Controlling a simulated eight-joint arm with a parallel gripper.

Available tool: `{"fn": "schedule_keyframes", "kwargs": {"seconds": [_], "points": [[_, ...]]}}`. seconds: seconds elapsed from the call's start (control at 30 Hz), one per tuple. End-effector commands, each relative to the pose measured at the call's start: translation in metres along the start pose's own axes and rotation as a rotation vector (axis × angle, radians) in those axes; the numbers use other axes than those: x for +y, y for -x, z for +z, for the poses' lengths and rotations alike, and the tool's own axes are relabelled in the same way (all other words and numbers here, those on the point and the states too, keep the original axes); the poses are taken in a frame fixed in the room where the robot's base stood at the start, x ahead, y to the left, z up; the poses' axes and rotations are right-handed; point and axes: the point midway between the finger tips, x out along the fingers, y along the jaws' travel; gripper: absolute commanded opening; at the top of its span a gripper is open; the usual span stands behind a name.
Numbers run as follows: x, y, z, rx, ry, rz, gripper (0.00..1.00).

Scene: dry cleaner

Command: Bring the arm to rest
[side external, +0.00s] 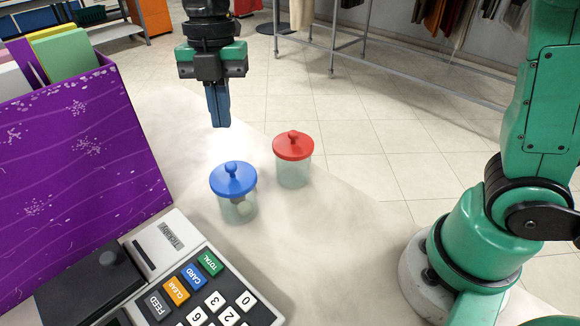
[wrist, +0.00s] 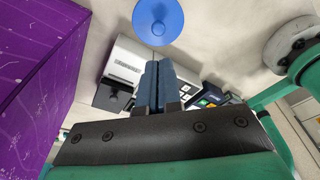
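My gripper (side external: 218,104) hangs above the counter in the side external view, pointing down, behind and above a jar with a blue lid (side external: 233,180). In the wrist view, the two dark blue fingers of my gripper (wrist: 156,68) lie together with nothing seen between them. The blue lid also shows in the wrist view (wrist: 158,20), beyond the fingertips and apart from them. A second jar with a red lid (side external: 293,146) stands to the right of the blue one. Both jars stand upright with lids on. A pale, round thing shows inside the blue-lidded jar.
A purple box of folders (side external: 80,165) stands at the left of the light counter (side external: 330,230). A cash register (side external: 185,280) with coloured keys is at the front. Garment racks (side external: 420,60) stand on the tiled floor behind. Counter right of the jars is clear.

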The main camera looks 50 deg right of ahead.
Motion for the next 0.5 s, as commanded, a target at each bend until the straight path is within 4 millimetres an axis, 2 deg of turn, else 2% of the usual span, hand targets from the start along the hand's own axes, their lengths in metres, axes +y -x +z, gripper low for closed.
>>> {"fn": "schedule_keyframes", "kwargs": {"seconds": [0.3, 0.37, 0.47, 0.5], "points": [[-0.003, 0.001, 0.001, -0.009, -0.046, 0.012, 0.0], [-0.009, 0.002, 0.004, -0.023, -0.13, 0.035, 0.0], [-0.025, 0.003, 0.01, -0.057, -0.387, 0.112, 0.0], [-0.033, 0.003, 0.013, -0.07, -0.524, 0.156, 0.0]]}}
